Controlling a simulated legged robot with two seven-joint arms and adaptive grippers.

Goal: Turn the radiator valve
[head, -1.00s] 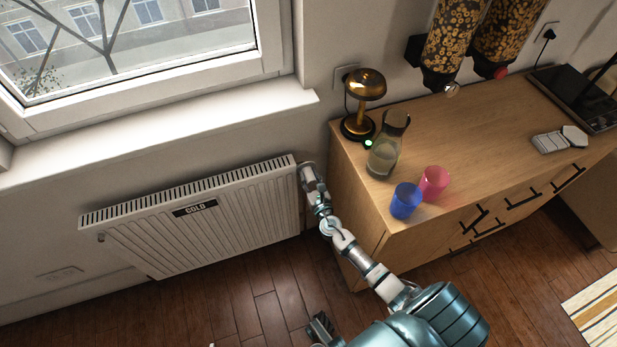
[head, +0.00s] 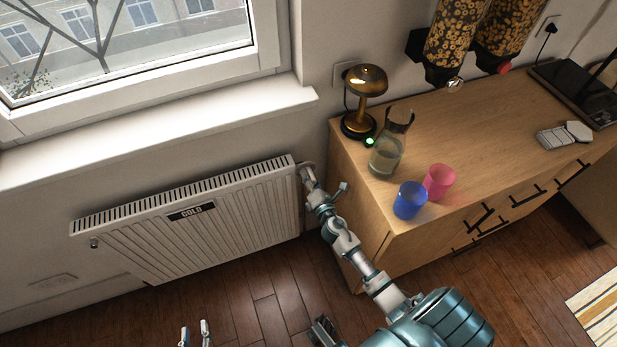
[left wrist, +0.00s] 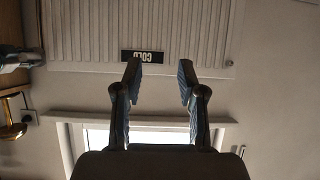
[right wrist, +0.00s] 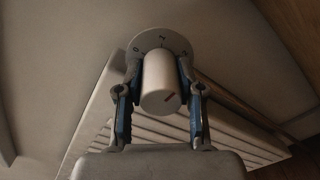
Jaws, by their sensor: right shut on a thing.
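The white radiator (head: 200,235) hangs on the wall below the window, with a black label reading COLD (head: 191,211). It also shows in the left wrist view (left wrist: 85,35). The radiator valve (right wrist: 158,85) is a white cylindrical knob with a small reddish mark, in front of a round numbered dial (right wrist: 163,40). My right gripper (right wrist: 158,75) is shut on the knob, one finger on each side; in the head view it is at the radiator's right end (head: 309,180). My left gripper (head: 195,333) is open and empty at the bottom edge, its fingers apart in the left wrist view (left wrist: 160,72).
A wooden cabinet (head: 360,230) stands close to the right of my right arm. On it are a brass lamp (head: 366,82), a glass carafe (head: 386,155), a blue cup (head: 409,201) and a pink cup (head: 439,182). The floor before the radiator is clear.

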